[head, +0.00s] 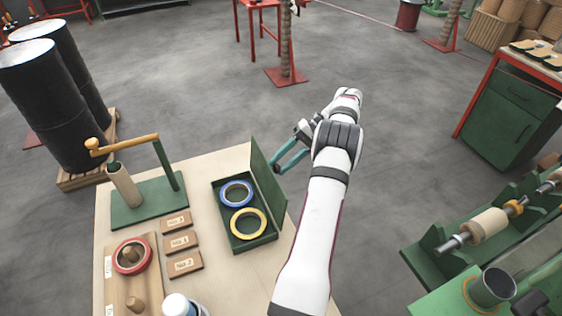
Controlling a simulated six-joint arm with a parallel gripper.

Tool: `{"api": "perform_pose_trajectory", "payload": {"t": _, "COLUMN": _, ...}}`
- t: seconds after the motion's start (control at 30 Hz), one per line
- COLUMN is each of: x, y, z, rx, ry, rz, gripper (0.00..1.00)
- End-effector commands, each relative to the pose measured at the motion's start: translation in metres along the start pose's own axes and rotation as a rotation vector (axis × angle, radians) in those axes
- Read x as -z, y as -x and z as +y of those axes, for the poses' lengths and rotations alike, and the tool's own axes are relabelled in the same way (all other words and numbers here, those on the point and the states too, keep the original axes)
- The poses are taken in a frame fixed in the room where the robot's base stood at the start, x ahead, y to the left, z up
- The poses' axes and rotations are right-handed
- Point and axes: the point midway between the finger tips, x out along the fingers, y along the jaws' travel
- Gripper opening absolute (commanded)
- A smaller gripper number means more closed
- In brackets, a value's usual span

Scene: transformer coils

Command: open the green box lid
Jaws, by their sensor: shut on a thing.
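The green box (245,246) sits on the wooden table with its lid (266,176) standing up along the right side, so the inside shows. A blue ring (223,200) and a yellow ring (235,224) lie in it. My gripper (279,169), with teal fingers, is at the lid's upper right edge and shut on the lid. The exact contact at the fingertips is small and hard to see.
A green winding stand (150,203) with a wooden crank, several labelled wooden blocks (180,240) and a red ring (131,256) on a board stand left of the box. A white bottle (178,305) is at the front. Floor is open beyond the table.

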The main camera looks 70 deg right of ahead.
Motion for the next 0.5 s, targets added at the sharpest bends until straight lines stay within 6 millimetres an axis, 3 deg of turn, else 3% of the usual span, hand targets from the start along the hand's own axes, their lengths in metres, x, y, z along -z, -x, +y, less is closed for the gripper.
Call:
{"api": "perform_pose_trajectory", "payload": {"t": 0.03, "x": -0.0056, "y": -0.0071, "z": 0.0155, "rx": -0.027, "ry": -0.014, "rz": -0.028, "gripper": 0.00}}
{"api": "perform_pose_trajectory", "payload": {"t": 0.17, "x": -0.0056, "y": -0.0070, "z": 0.0157, "rx": -0.026, "ry": -0.014, "rz": -0.028, "gripper": 0.00}}
{"api": "perform_pose_trajectory", "payload": {"t": 0.2, "x": -0.0057, "y": -0.0071, "z": 0.0157, "rx": -0.026, "ry": -0.015, "rz": -0.029, "gripper": 0.43}}
{"api": "perform_pose_trajectory", "payload": {"t": 0.3, "x": -0.0060, "y": -0.0072, "z": 0.0149, "rx": -0.024, "ry": -0.015, "rz": -0.030, "gripper": 0.61}}
{"api": "perform_pose_trajectory", "payload": {"t": 0.5, "x": -0.0062, "y": -0.0068, "z": 0.0134, "rx": -0.021, "ry": -0.015, "rz": -0.031, "gripper": 0.64}}
